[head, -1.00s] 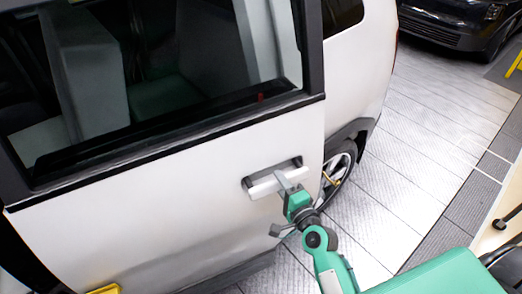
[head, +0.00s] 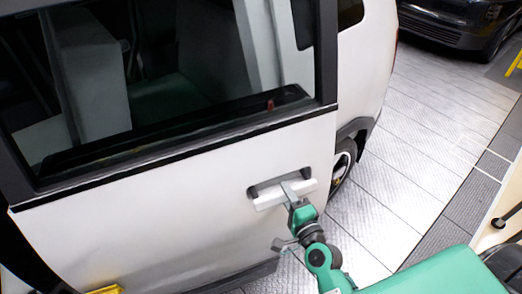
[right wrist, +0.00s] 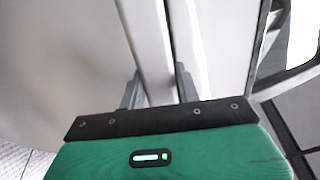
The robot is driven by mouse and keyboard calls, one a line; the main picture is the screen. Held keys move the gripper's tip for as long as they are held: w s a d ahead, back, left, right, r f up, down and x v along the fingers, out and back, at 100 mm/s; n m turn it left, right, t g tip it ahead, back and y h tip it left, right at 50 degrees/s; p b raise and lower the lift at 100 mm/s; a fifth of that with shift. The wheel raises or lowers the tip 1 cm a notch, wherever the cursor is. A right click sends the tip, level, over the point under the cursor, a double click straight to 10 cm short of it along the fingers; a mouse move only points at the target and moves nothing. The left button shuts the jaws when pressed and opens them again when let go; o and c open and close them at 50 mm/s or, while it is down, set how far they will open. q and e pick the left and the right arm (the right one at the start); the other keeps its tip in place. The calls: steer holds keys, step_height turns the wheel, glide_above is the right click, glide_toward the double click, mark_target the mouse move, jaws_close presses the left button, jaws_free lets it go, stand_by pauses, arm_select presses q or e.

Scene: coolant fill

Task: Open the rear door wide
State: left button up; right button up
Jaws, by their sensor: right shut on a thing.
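The white rear door (head: 170,215) fills the left and middle of the head view, with a dark-framed window above. Its right edge stands out from the car body and overlaps part of the rear wheel, so it is partly open. The door handle (head: 268,201) is a pale bar in a dark recess near that edge. My right gripper (head: 293,188) is shut on the handle. In the right wrist view the handle (right wrist: 150,45) runs between the two grey fingers of my right gripper (right wrist: 158,88). My left gripper is not in view.
The rear wheel (head: 343,163) and white rear body (head: 362,75) lie behind the door edge. Grey floor panels (head: 400,165) to the right are clear. A dark car (head: 450,28) stands at the top right. Something yellow (head: 105,289) shows low at left.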

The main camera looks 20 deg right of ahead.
steer(key=shift+s+f, duration=0.1)
steer(key=shift+f, duration=0.05)
steer(key=shift+m+h, duration=0.4)
steer(key=shift+h, duration=0.2)
steer(key=shift+s+a, duration=0.1)
steer(key=shift+s, duration=2.05)
steer(key=o, duration=1.2)
steer(key=shift+s+b, duration=0.85)
steer(key=shift+s, duration=4.1)
